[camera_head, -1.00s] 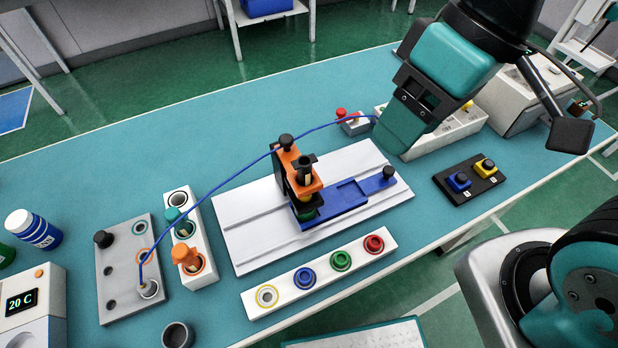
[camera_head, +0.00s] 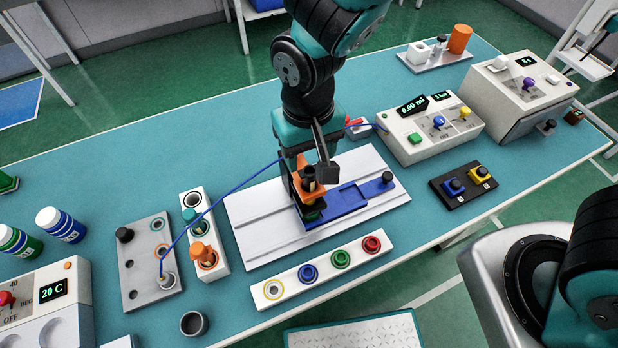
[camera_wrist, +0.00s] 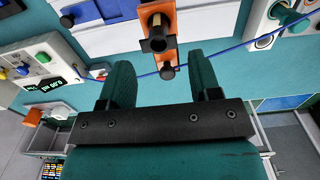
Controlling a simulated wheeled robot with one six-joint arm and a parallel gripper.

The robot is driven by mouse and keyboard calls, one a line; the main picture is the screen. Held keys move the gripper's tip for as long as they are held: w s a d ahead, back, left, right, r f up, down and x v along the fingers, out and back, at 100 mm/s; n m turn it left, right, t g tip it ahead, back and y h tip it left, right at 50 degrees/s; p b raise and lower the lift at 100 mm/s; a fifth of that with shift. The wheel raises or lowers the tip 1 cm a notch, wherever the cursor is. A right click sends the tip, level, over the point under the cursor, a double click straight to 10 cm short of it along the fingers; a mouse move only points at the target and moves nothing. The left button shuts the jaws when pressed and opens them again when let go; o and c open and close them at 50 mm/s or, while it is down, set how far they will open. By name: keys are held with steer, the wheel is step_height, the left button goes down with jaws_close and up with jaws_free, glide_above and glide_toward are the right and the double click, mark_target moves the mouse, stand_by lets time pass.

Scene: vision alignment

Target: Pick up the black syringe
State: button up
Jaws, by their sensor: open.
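A black piece with a flanged top (camera_head: 309,174) stands in an orange holder (camera_head: 311,190) on the blue slide; it looks like the syringe. It also shows in the wrist view (camera_wrist: 157,41), in the orange holder (camera_wrist: 163,68).
A blue cable (camera_head: 213,210) runs from the grey rack (camera_head: 143,285) past the holder to the right. A white base plate (camera_head: 262,235) lies under the blue slide (camera_head: 350,200). A white strip with coloured rings (camera_head: 325,272) lies in front. Control boxes (camera_head: 425,138) stand at right.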

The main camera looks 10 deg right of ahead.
mark_target(310, 174)
steer(key=shift+d+f+p, duration=0.1)
steer(key=shift+f+p, duration=1)
steer(key=shift+f, duration=2.7)
steer(key=c, duration=0.7)
